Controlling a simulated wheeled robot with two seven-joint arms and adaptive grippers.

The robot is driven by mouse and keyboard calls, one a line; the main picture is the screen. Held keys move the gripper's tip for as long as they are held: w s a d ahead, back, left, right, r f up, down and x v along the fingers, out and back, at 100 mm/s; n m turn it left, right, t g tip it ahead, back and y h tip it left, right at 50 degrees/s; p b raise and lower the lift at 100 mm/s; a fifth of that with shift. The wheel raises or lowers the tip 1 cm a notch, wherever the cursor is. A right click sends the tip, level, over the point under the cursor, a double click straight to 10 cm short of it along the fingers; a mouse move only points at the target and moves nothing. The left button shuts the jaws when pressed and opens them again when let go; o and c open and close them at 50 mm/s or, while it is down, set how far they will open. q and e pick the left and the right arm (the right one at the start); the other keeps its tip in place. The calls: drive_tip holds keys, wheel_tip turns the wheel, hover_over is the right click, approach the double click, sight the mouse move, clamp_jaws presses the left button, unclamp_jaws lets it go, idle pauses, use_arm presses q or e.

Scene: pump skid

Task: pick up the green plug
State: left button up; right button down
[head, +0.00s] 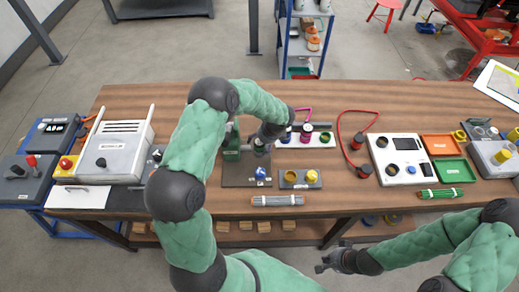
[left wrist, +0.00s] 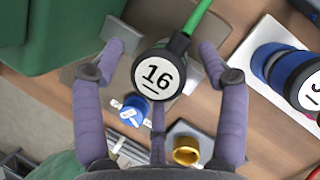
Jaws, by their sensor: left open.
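A round black plug (left wrist: 158,76) with a white "16" label and a green cable (left wrist: 198,18) shows in the left wrist view. My left gripper (left wrist: 163,52) is open, with one finger on each side of the plug and gaps visible between. In the head view my left gripper (head: 263,146) is low over the middle of the bench, beside a green housing (head: 231,146); my arm and hand mostly hide the plug there. My right gripper (head: 334,262) is in front of the bench, away from the plug; its jaw opening is unclear.
A blue-capped plug (left wrist: 292,72) stands close to the right. A blue knob (left wrist: 134,112) and a yellow ring (left wrist: 186,150) lie nearer my wrist. The head view shows a white strip with several plugs (head: 290,142), a red cable (head: 340,128) and a grey cable bundle (head: 278,200).

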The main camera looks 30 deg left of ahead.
use_arm(q)
drive_tip(key=shift+a+f, duration=0.2)
drive_tip(key=shift+f, duration=0.25)
drive_tip(key=c, duration=1.3)
drive_tip(key=shift+o, duration=0.2)
drive_tip(key=shift+r, duration=0.1)
drive_tip(key=shift+w+r, duration=0.1)
drive_tip(key=shift+r, duration=0.4)
wheel_tip(320, 180, up, 2)
drive_tip(key=shift+r+p, duration=0.1)
drive_tip(key=shift+p, duration=0.25)
drive_tip(key=s+d+r+p, duration=0.2)
drive_tip(key=s+d+r, duration=0.4)
drive_tip(key=s+r, duration=0.3)
drive_tip(key=shift+s+d+r, duration=0.3)
drive_tip(key=shift+s+d, duration=0.1)
drive_tip(key=shift+s, duration=1.4)
